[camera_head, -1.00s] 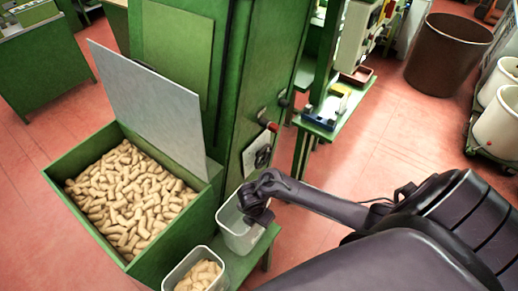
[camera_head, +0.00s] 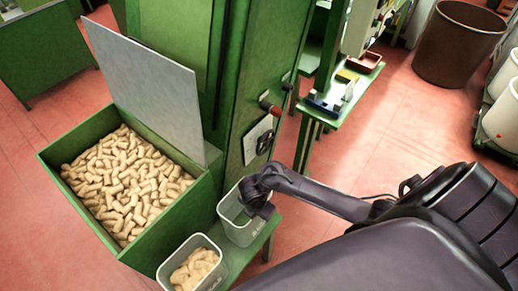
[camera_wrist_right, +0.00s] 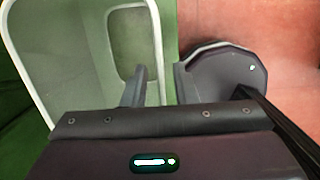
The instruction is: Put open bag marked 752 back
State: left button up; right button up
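No bag and no mark 752 can be made out in either view. My right gripper (camera_head: 262,205) is at the right rim of a clear, empty-looking plastic bin (camera_head: 232,222). In the right wrist view, the bin's white rim (camera_wrist_right: 157,40) runs between the two parts of my right gripper (camera_wrist_right: 162,88), one on the bin side and one outside. Whether they press on the wall cannot be told. My left gripper is not in view.
A second clear bin (camera_head: 218,266) holding corks stands nearer on the green bench (camera_head: 245,258). A green hopper (camera_head: 140,250) full of corks (camera_head: 125,185), with a raised grey lid (camera_head: 150,85), is at left. A brown barrel (camera_head: 455,50) stands back right. Red floor between is clear.

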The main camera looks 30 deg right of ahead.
jog(key=r+p, duration=0.1)
jog(key=r, duration=0.3)
jog(key=a+r+p, duration=0.1)
jog(key=r+p, duration=0.1)
jog(key=r, duration=0.2)
jog(key=r+p, duration=0.2)
jog(key=r, duration=0.2)
jog(key=shift+s+a, duration=0.3)
jog(key=shift+a, duration=0.1)
